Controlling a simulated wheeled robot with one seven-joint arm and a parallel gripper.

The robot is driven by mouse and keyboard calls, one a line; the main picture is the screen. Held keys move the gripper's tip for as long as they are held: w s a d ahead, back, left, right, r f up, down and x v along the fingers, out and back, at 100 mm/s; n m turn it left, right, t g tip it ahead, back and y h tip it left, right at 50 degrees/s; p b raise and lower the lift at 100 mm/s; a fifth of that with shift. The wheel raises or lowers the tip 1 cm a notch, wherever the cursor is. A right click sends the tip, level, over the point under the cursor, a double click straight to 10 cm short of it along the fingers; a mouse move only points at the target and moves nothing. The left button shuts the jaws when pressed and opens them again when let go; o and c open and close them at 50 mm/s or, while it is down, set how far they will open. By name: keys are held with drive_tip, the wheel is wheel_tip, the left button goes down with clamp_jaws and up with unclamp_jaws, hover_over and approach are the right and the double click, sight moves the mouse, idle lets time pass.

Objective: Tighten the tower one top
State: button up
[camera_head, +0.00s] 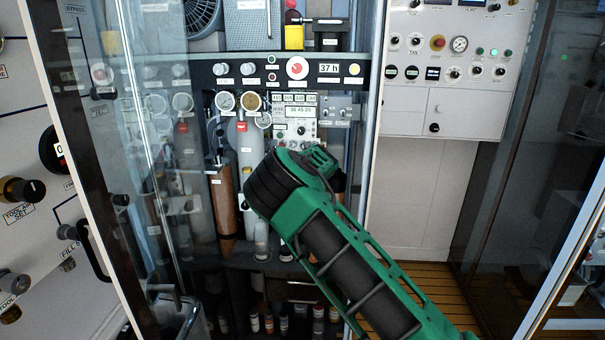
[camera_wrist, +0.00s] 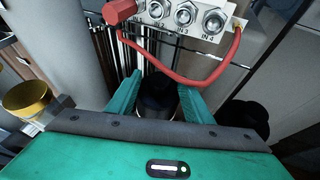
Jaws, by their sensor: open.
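My gripper (camera_head: 318,160) is in front of the open cabinet in the head view; the arm hides most of its jaws. In the wrist view its two green fingers (camera_wrist: 160,92) are apart. A dark round part (camera_wrist: 157,82) shows between and beyond them; I cannot tell whether they touch it. In the head view a grey upright cylinder (camera_head: 246,150) with a red mark stands left of my gripper, and a brown pointed cylinder (camera_head: 224,200) stands further left. I cannot read which is tower one or make out its top.
In the wrist view a port block (camera_wrist: 185,15) with a red hose (camera_wrist: 180,80) lies just beyond the fingers. A gold cap (camera_wrist: 27,97) is left and a black knob (camera_wrist: 246,116) right. A glass door (camera_head: 140,130) stands left in the head view; gauges (camera_head: 250,102) are close by.

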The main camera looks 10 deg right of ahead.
drive_tip(key=shift+c, duration=0.4)
drive_tip(key=c, duration=1)
drive_tip(key=shift+a+m+h, duration=0.25)
drive_tip(key=shift+m+h, duration=0.25)
drive_tip(key=shift+h, duration=0.1)
drive_tip(key=shift+a+m+g+h, duration=0.2)
drive_tip(key=shift+m+g+h, duration=0.3)
drive_tip(key=shift+m+h, duration=1.5)
drive_tip(key=o, duration=1.1)
drive_tip(key=v, duration=1)
drive_tip(key=shift+s+a, duration=0.25)
